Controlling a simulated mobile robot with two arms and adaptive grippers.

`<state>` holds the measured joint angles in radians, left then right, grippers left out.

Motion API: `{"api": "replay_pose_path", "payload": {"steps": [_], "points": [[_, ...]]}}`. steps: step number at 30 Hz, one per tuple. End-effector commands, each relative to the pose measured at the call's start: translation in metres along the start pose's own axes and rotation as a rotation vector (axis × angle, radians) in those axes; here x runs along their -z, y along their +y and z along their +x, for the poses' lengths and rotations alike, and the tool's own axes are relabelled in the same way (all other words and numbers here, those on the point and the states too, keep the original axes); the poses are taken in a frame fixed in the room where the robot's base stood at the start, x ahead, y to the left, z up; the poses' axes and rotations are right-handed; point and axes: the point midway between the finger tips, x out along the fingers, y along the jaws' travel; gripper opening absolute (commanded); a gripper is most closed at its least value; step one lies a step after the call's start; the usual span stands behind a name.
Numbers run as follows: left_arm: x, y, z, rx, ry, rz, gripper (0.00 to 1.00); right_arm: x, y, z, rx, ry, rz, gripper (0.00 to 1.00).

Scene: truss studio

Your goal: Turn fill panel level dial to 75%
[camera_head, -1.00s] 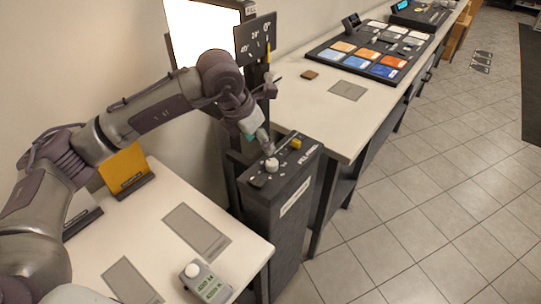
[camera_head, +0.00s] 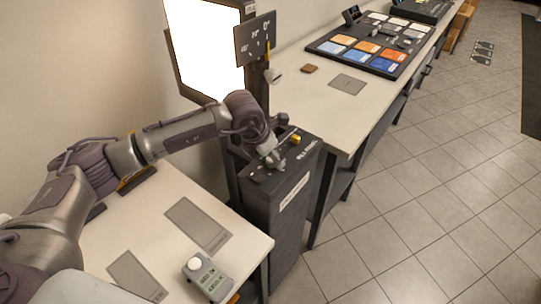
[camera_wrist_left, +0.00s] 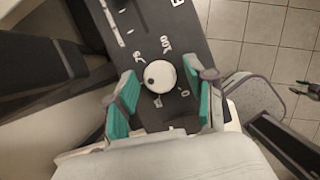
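The fill panel (camera_head: 258,172) is the dark top of a pedestal between two white tables. Its level dial is a round white knob (camera_wrist_left: 160,76) with a dark dot toward its lower left. Printed marks surround it, with 75 at upper left, 100 above and 0 at lower right; another mark below is hard to read. My left gripper (camera_head: 275,160) points down over the panel and mostly hides the dial in the head view. In the left wrist view, its green-padded fingers (camera_wrist_left: 162,78) are apart, one on each side of the dial. I see no clear contact.
A yellow part (camera_head: 295,139) sits at the panel's far end. A bright lamp panel (camera_head: 207,45) and a dark hanging sign (camera_head: 255,38) stand behind. A grey device with a white knob (camera_head: 205,275) is on the near table.

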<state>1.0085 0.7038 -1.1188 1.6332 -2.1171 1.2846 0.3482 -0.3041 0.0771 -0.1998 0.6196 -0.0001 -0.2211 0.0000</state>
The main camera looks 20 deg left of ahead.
Motion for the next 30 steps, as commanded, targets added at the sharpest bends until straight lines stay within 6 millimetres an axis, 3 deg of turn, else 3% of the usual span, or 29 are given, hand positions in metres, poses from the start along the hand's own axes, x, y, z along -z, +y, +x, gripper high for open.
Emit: {"api": "replay_pose_path", "payload": {"steps": [1, 9, 20, 30], "points": [[0.0, 0.0, 0.0, 0.0, 0.0, 0.0, 0.42, 0.0, -0.001, 0.0, 0.002, 0.0, 0.001, 0.4], [0.0, 0.0, 0.0, 0.0, 0.0, 0.0, 0.0, 0.001, -0.002, 0.0, 0.002, 0.001, 0.001, 0.4], [0.001, 0.001, 0.002, 0.025, -0.001, 0.061, 0.0, 0.002, 0.002, 0.013, -0.002, 0.004, -0.001, 0.4], [0.001, 0.003, 0.004, 0.123, -0.003, 0.299, 0.0, -0.001, 0.004, 0.048, -0.006, 0.005, -0.002, 0.4]]}}
